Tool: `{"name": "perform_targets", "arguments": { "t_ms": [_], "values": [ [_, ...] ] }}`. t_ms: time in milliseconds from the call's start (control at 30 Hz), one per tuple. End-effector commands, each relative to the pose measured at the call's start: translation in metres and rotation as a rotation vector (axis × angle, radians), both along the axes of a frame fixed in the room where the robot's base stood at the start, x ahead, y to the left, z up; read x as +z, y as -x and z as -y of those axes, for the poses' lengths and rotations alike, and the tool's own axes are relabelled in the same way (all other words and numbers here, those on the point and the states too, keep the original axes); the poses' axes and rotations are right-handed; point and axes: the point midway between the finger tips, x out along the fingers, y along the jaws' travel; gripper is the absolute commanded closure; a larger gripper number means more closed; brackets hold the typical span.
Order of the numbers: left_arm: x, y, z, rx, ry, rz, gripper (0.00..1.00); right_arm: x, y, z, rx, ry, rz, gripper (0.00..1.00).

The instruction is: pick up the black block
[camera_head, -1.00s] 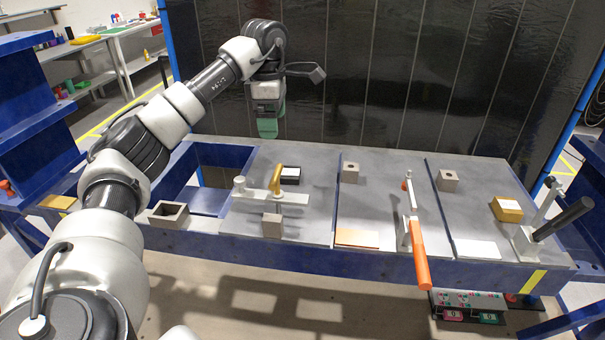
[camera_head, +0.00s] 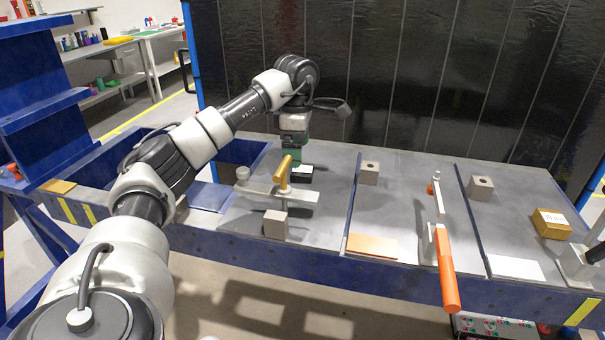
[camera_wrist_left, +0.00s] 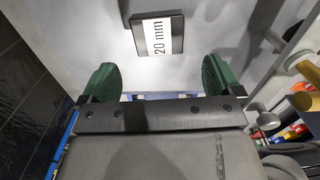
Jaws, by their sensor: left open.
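The black block (camera_head: 303,178) lies on the grey plate behind the yellow-handled clamp (camera_head: 283,173). Its top carries a white label. In the left wrist view the black block (camera_wrist_left: 157,36) shows its label, "20 mm", ahead of the fingertips and roughly centred between them. My left gripper (camera_head: 291,157) has green fingers and points down just above and behind the block, to its left in the head view. In the left wrist view my left gripper (camera_wrist_left: 160,76) is open, with nothing between its fingers. My right gripper is not in view.
The clamp's grey arm (camera_head: 275,192) lies in front of the block. A grey block (camera_head: 275,224) stands nearer the front edge. An orange-handled clamp (camera_head: 446,270), a holed grey block (camera_head: 369,173) and a yellow block (camera_head: 551,223) are to the right. A dark wall stands behind the table.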

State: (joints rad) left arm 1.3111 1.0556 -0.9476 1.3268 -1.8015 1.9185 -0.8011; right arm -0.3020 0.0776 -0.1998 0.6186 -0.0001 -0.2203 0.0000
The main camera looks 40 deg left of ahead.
Motion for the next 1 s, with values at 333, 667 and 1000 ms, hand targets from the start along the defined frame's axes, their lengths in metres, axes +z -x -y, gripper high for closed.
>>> {"name": "perform_targets", "arguments": {
  "t_ms": [333, 667, 1000],
  "values": [
    [-0.045, -0.002, 0.005, 0.000, -0.001, -0.003, 0.06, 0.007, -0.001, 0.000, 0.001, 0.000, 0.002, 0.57],
    [-0.052, -0.003, 0.005, 0.000, -0.001, 0.001, 0.06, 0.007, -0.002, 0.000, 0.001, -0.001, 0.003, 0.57],
    [-0.052, -0.003, 0.005, -0.001, 0.000, 0.000, 0.58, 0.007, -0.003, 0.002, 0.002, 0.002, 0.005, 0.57]
  ]
}}
